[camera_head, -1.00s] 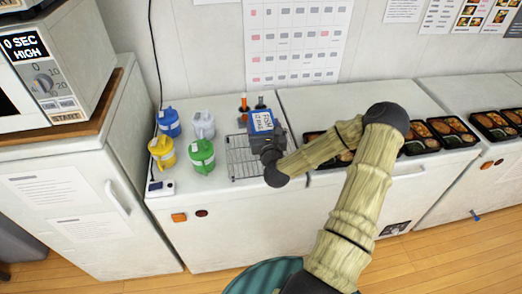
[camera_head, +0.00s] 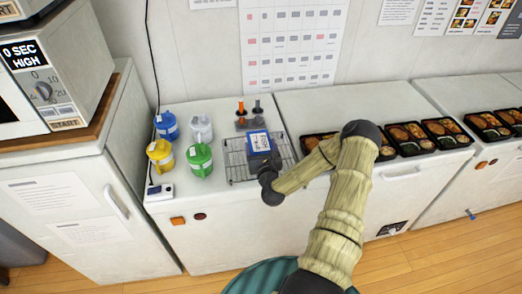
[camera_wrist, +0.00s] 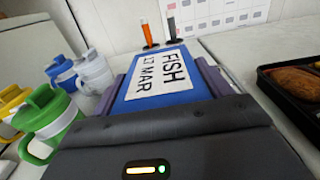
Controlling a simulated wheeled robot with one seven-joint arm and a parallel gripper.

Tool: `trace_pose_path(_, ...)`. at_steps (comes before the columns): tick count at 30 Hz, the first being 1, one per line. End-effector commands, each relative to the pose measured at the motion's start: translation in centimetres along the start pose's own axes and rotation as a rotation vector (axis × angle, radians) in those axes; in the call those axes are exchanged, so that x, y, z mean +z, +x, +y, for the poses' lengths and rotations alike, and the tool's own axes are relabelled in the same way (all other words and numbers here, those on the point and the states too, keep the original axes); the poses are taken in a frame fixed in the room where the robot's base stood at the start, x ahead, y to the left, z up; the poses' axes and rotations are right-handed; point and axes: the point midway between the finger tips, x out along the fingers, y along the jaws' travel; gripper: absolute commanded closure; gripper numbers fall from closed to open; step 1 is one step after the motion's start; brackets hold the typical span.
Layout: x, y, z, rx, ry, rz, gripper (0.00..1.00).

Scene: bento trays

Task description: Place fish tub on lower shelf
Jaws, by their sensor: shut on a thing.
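The fish tub (camera_head: 259,142) is a blue box with a white label, over or on the right part of a wire rack (camera_head: 236,168). I cannot tell whether it touches the rack. In the wrist view the tub (camera_wrist: 160,78) fills the middle, and its label reads FISH and 17 MAR. My gripper (camera_head: 267,160) is shut on the tub. Its purple-grey fingers lie along both sides of the tub in the wrist view. No shelf is clearly seen as the lower one.
Blue, clear, yellow and green (camera_head: 200,160) jugs stand left of the rack. Two upright handles, orange (camera_head: 241,106) and black (camera_head: 258,107), stand behind the tub. Filled bento trays (camera_head: 408,141) line the freezers to the right. A microwave (camera_head: 50,75) is at the left.

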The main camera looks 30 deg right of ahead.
Motion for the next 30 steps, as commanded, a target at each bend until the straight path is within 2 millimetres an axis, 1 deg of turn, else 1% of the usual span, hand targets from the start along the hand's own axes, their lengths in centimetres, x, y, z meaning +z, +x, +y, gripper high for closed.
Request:
trace_pose_path(1, -0.6, 0.1, 0.1, 0.000, 0.000, 0.000, 0.60)
trace_pose_path(4, -1.6, 0.0, 0.1, 0.000, 0.000, -0.002, 0.60)
trace_pose_path(15, -2.2, 0.0, -0.3, -0.006, 0.001, -0.003, 0.60)
trace_pose_path(16, -2.2, 0.0, -0.3, -0.006, 0.000, -0.001, 0.21)
trace_pose_path(19, -2.1, 0.0, -0.3, -0.005, 0.000, -0.001, 0.01)
trace_pose_path(30, -1.8, 0.0, -0.1, -0.001, 0.000, -0.001, 0.01)
